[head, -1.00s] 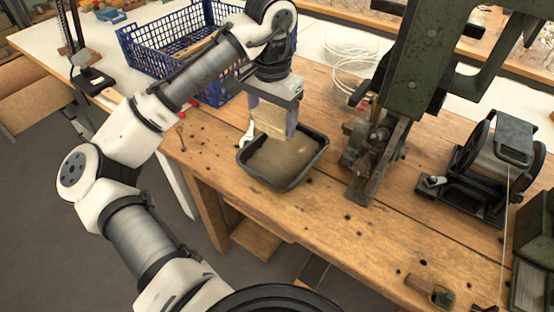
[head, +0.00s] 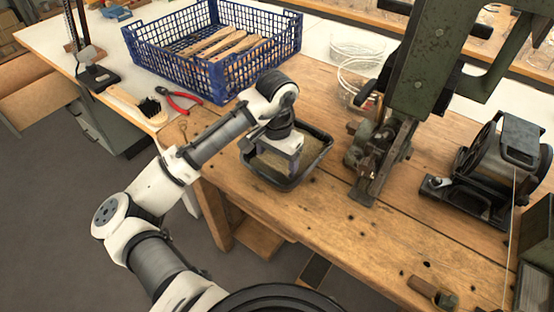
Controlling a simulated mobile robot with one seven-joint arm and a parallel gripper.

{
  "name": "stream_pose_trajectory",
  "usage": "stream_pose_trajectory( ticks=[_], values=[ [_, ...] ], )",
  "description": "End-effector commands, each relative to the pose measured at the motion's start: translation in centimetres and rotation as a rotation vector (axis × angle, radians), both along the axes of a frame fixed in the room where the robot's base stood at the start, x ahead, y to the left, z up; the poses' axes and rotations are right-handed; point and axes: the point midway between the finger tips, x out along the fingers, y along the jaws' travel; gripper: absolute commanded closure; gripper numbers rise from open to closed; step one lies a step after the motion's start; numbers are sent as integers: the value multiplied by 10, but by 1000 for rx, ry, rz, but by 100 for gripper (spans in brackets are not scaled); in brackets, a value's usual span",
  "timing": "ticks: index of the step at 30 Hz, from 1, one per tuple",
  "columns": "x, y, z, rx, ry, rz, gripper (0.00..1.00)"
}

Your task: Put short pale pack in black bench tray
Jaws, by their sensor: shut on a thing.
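The black bench tray (head: 262,176) sits on the wooden bench, with a tan inner floor. My gripper (head: 287,165) points down inside the tray's outline, low over its middle. It is shut on the short pale pack, which is mostly hidden behind the fingers and wrist. What shows of the pack blends with the tan tray floor, so I cannot tell whether its bottom touches the floor.
A blue crate (head: 213,77) with wooden brush blanks stands behind on the white surface. Red-handled pliers (head: 180,101) and a black-bristled brush (head: 148,108) lie left of it. A dark green machine (head: 415,70) stands right of the tray. Bare bench (head: 345,225) lies in front.

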Motion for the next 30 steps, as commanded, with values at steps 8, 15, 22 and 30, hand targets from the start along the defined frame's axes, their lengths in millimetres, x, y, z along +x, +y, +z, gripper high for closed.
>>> stream_pose_trajectory(
  ticks=[8, 15, 22, 30],
  values=[
    [0, 0, -3, -1, 1, -1, 26],
    [0, 0, -3, 0, 0, 0, 6],
    [0, 0, 0, 1, -1, 0, 6],
    [1, 0, 39, 1, -3, -2, 6]
  ],
)
